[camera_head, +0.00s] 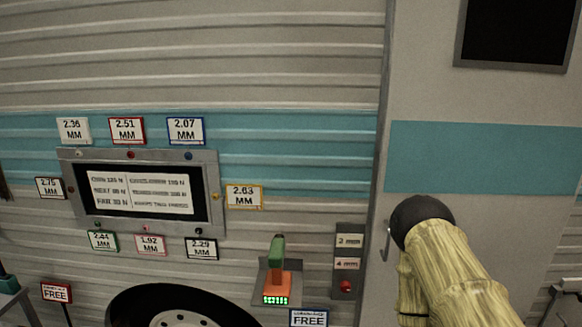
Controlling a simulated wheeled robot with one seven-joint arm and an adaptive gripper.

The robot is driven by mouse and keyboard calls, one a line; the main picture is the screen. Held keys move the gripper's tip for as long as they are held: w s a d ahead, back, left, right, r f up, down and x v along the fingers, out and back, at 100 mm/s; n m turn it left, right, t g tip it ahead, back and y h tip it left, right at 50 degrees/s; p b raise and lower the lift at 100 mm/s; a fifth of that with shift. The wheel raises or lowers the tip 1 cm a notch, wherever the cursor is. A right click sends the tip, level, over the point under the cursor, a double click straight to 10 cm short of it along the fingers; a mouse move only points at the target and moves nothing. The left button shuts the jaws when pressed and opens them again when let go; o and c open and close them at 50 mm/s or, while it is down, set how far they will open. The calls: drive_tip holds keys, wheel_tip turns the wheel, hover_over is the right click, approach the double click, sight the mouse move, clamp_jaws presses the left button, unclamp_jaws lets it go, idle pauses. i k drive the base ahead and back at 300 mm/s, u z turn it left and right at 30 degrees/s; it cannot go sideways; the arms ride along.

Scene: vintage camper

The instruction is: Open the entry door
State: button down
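The entry door (480,240) is the flat pale panel on the right, with a teal band across it and a dark window near its top. It appears closed, sitting flush beside the camper's ribbed wall. A slim metal handle (387,244) stands upright near the door's left edge. My arm, with a yellow wood-like surface and a dark rounded joint, covers the lower middle of the door, just right of the handle. My gripper's fingers do not show, so I cannot see whether they touch anything.
Left of the door, the wall carries a framed text panel (150,226) ringed by measurement tags. Below are an orange device with a green handle (277,270), a small switch plate (347,313) and a wheel (178,305). A dark object stands at the lower right edge.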

sight(483, 115)
drive_tip(key=u, duration=1.85)
drive_tip(key=k, duration=0.85)
drive_tip(key=z, duration=1.45)
